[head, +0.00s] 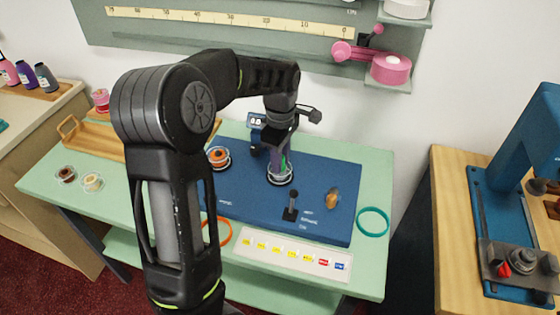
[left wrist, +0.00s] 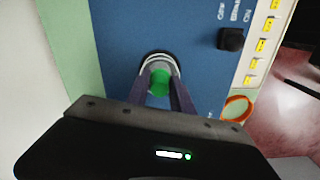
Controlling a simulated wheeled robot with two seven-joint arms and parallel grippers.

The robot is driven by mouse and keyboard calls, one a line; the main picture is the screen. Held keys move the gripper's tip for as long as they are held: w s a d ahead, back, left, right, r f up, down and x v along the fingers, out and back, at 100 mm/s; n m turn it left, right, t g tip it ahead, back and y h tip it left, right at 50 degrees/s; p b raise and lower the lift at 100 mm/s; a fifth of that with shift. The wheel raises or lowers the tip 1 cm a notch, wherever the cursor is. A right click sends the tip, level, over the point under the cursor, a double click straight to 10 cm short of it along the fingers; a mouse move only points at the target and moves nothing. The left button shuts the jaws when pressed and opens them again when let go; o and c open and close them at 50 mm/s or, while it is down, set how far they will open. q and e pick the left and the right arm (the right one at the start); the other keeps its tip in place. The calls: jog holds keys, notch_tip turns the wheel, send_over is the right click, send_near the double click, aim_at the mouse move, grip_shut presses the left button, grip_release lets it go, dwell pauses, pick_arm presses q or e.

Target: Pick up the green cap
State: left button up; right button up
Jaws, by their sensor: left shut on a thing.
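The green cap (left wrist: 159,82) is between the fingertips of my left gripper (left wrist: 158,92) in the left wrist view. It sits within a pale round ring or cup on the blue board. In the head view my left gripper (head: 282,162) reaches down to the board, and only a sliver of the green cap (head: 284,164) shows between the fingers. The gripper is shut on the cap. I cannot tell whether the cap is lifted clear of the ring. My right gripper is not in view.
The blue board (head: 330,185) lies on a pale green table. It bears an orange item in a ring (head: 217,156), a black knob (head: 291,206) and an amber piece (head: 333,198). A teal ring (head: 373,221) lies at right, and a label strip (head: 295,258) lies in front.

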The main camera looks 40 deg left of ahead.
pick_arm(q)
grip_shut()
notch_tip(320, 180, up, 10)
dwell(0.6)
dwell(0.5)
